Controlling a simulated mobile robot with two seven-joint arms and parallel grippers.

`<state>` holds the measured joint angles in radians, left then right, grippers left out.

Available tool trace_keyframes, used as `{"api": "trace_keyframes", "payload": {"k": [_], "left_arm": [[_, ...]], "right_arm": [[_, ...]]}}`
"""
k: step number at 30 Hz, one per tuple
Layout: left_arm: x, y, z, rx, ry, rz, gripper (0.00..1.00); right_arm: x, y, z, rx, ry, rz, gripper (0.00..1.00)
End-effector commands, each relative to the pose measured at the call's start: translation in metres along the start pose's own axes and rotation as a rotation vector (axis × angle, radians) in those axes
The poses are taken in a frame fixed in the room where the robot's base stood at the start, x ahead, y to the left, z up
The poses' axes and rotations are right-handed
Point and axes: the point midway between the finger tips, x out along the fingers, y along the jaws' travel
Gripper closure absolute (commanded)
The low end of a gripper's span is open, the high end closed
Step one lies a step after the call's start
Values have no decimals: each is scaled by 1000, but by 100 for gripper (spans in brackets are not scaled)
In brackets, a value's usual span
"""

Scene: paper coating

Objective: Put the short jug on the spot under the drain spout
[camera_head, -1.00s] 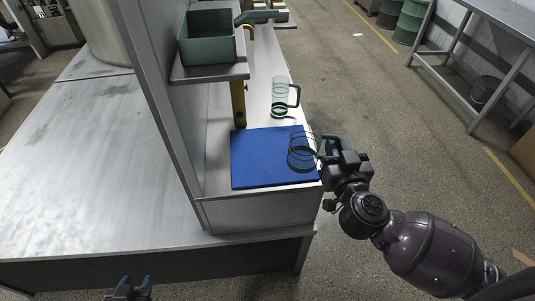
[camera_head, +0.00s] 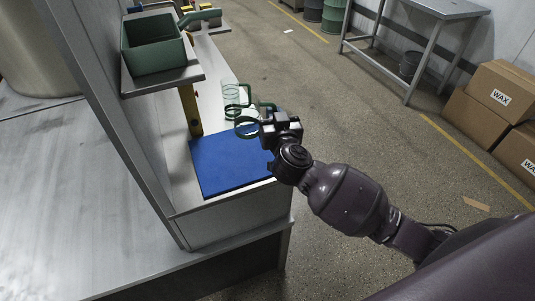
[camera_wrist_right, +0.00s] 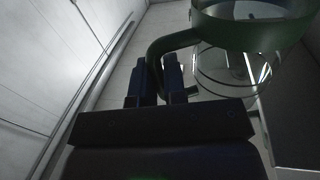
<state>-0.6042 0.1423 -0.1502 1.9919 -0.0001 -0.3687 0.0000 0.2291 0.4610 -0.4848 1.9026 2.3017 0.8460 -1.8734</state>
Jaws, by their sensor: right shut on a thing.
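The short jug, clear with green rings and a green handle, is held by my right gripper (camera_head: 266,130). Its green ring (camera_head: 246,134) shows over the back of the blue mat. In the right wrist view the fingers (camera_wrist_right: 157,82) are closed on the handle (camera_wrist_right: 172,42), with the green rim (camera_wrist_right: 255,32) beyond. A second clear jug (camera_head: 230,93) with a green handle stands behind it, partly overlapped. A yellow upright piece (camera_head: 190,110) hangs below the shelf under a green bin; I cannot tell whether it is the drain spout. My left gripper is out of view.
The blue mat (camera_head: 230,168) lies bare on the narrow metal bench. The green bin (camera_head: 153,46) sits on a shelf (camera_head: 165,81) above. A metal upright (camera_head: 107,120) stands at the left. Wax boxes (camera_head: 500,95) and a metal table (camera_head: 425,10) are at the right.

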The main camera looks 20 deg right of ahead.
Motion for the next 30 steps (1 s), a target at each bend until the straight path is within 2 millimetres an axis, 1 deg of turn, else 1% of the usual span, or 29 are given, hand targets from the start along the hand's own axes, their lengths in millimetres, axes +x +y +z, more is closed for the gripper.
{"api": "trace_keyframes", "payload": {"k": [1,4,7,10,14,16,18,22,25,27,30], "left_arm": [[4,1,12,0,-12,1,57],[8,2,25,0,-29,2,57],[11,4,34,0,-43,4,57],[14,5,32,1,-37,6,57],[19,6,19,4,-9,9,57],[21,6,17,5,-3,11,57],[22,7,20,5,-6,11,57],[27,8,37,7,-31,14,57],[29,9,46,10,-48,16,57],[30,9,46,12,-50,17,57],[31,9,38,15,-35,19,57]], "right_arm": [[0,0,18,0,-6,1,100],[0,1,40,0,-7,1,100],[0,1,60,0,-8,0,100],[0,2,71,0,-4,0,100],[0,2,77,0,1,-1,100],[0,2,80,1,1,-1,100],[0,2,90,1,-1,0,100],[0,2,115,-1,-8,0,100],[0,3,129,-2,-6,0,100],[0,3,134,0,-4,0,100],[0,3,135,1,1,0,100]]}}
